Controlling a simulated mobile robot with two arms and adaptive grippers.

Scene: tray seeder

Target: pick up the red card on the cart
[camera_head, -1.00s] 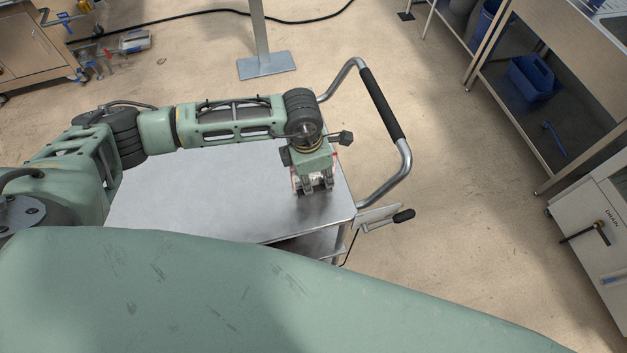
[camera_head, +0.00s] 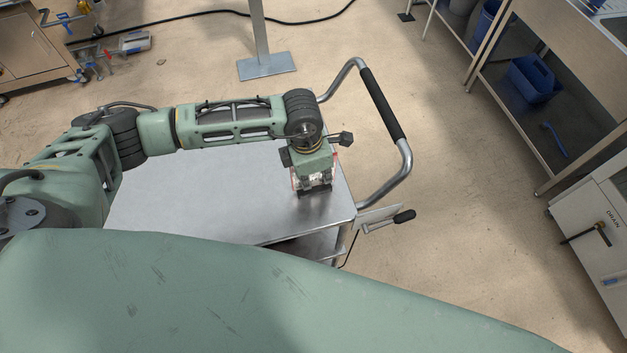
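The metal cart (camera_head: 215,195) stands in the middle of the camera_head view, with a bare, shiny top. My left gripper (camera_head: 314,190) points down at the right end of the cart top. Its fingers are drawn together at the red card. Only small red and pale bits of the red card (camera_head: 294,183) show at the gripper's edges; the gripper hides the rest. The exact contact between fingertips and card is hidden. My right gripper is out of view.
The cart's handle (camera_head: 383,105) with a black grip rises just right of my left gripper. A metal post on a base plate (camera_head: 267,66) stands behind. Benches with a blue caddy (camera_head: 533,80) line the right. The floor between is open.

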